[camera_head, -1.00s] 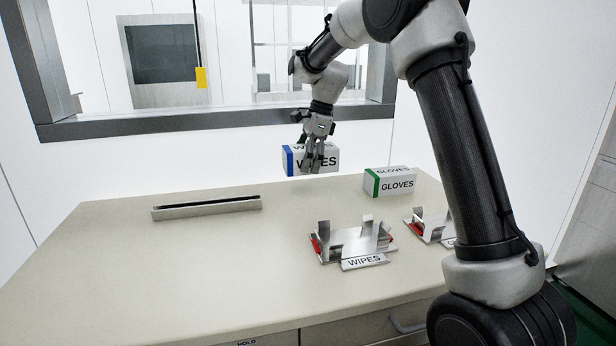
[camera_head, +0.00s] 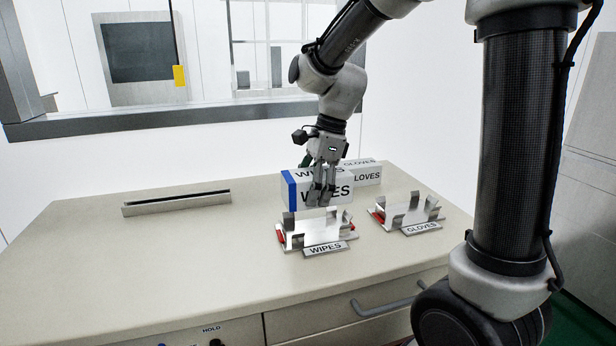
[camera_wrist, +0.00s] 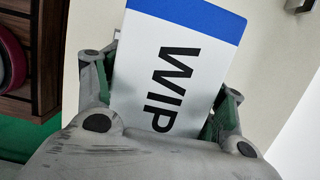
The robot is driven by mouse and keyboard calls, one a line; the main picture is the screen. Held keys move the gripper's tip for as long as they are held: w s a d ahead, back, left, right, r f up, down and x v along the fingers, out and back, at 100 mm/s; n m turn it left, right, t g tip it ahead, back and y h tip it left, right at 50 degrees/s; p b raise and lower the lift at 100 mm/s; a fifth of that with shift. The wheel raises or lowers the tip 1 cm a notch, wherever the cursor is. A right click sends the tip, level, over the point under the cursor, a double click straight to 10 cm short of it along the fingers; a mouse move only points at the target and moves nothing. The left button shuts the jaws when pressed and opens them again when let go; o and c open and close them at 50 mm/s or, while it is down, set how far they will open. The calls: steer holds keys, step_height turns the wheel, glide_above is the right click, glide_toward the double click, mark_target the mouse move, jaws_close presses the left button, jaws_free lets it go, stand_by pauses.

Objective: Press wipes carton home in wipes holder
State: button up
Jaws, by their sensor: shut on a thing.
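The wipes carton (camera_head: 300,190) is a white box with a blue end and black WIPES lettering. My gripper (camera_head: 321,196) is shut on it and holds it above and just behind the wipes holder. In the wrist view the carton (camera_wrist: 178,60) sits between the two fingers. The wipes holder (camera_head: 318,236) is a metal cradle with upright tabs, red parts at its sides and a WIPES label in front. It stands on the counter with nothing seated in it. The carton's underside and its exact gap to the tabs cannot be judged.
The gloves carton (camera_head: 368,174) stands on the counter behind the wipes carton, partly hidden. The gloves holder (camera_head: 410,214) stands to the right of the wipes holder. A long metal rail (camera_head: 177,203) lies at the back left. The counter's left side (camera_head: 140,260) is clear.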

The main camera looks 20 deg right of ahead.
mark_target(308, 232)
steer(key=shift+f, duration=3.95)
steer(key=shift+c, duration=0.2)
steer(key=shift+f, duration=0.25)
steer(key=o, duration=1.3)
